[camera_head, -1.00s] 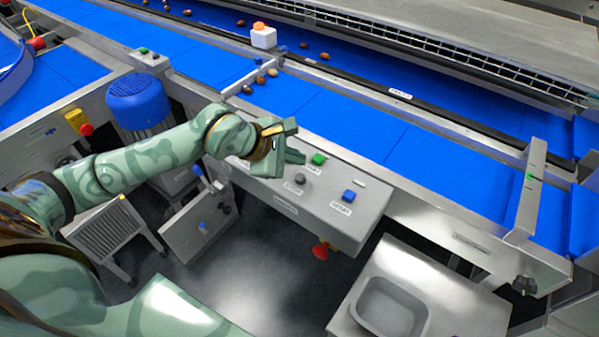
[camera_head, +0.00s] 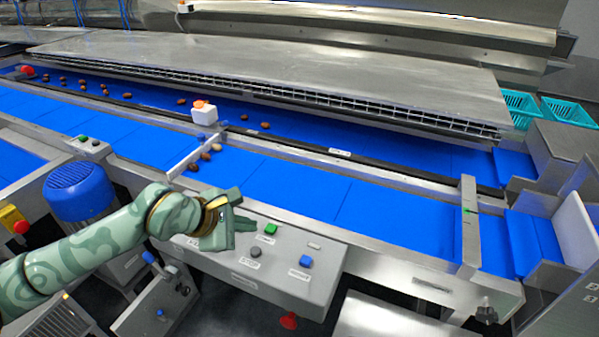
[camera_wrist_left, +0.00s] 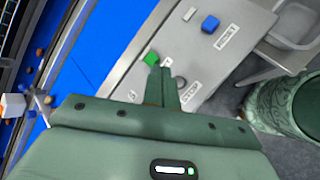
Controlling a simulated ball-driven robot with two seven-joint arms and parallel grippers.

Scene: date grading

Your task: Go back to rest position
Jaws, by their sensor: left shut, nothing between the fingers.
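My left gripper (camera_head: 246,207) is shut and empty. In the head view it is held above the left part of the grey control panel (camera_head: 310,284), its fingers pointing right, just left of the green button (camera_head: 271,229). In the left wrist view the closed fingertips (camera_wrist_left: 162,74) appear just below the green button (camera_wrist_left: 151,58). I cannot tell whether they touch it. The grey button (camera_head: 255,252) and the blue button (camera_head: 306,261) are on the same panel, clear of the gripper. My right gripper is not in view.
The blue conveyor belt (camera_head: 297,197) runs behind the panel, with several brown dates near a metal diverter bar (camera_head: 187,160). A white box with an orange top (camera_head: 204,112) stands at the belt divider. A blue motor (camera_head: 79,191) stands at left. Teal crates (camera_head: 568,112) are at far right.

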